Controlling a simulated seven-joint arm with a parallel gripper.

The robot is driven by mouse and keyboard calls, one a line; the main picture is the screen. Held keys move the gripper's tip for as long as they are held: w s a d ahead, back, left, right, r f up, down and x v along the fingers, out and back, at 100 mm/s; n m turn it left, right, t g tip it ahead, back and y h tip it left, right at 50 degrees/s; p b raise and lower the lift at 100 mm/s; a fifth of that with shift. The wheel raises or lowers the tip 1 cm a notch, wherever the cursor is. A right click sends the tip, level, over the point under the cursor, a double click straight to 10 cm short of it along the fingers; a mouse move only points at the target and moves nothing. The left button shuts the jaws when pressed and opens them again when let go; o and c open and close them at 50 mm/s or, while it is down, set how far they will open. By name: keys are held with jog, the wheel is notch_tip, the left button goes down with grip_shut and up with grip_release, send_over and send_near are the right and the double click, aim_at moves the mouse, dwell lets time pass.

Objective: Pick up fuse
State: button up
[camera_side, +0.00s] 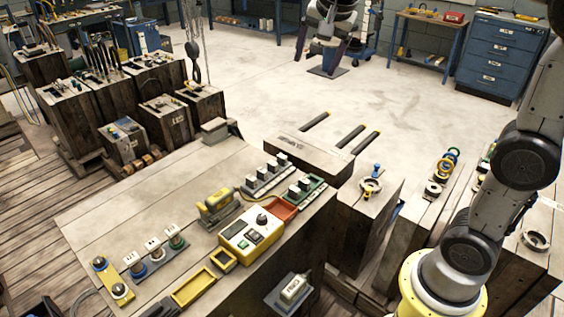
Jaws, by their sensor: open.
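A small white block with dark marks, which looks like the fuse (293,288), lies on a grey plate (275,299) at the front of the wooden bench. The marks are too small to read surely. My gripper (318,60) hangs at the top of the view with its fingers apart and nothing between them. It is far above the fuse in the picture and well clear of it. The middle of my arm is out of view above.
Near the fuse are a yellow control box (251,233), a yellow frame (194,288) and a red tray (283,208). Strips with white blocks (268,178) stand behind. The bench's left rear is bare.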

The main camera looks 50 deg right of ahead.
jog(key=w+d+f+m+g, duration=0.1)
jog(key=w+d+f+m, duration=0.25)
jog(key=w, duration=0.65)
jog(key=g+h, duration=0.1)
jog(key=g, duration=0.3)
send_over(282, 156)
jog(key=a, duration=0.3)
jog(key=f, duration=3.2)
jog(key=shift+w+d+f, duration=0.1)
jog(key=shift+d, duration=0.15)
jog(key=shift+h, duration=0.3)
jog(key=shift+a+x, duration=0.2)
jog(key=shift+x, duration=2.8)
jog(key=shift+f, duration=0.1)
grip_shut()
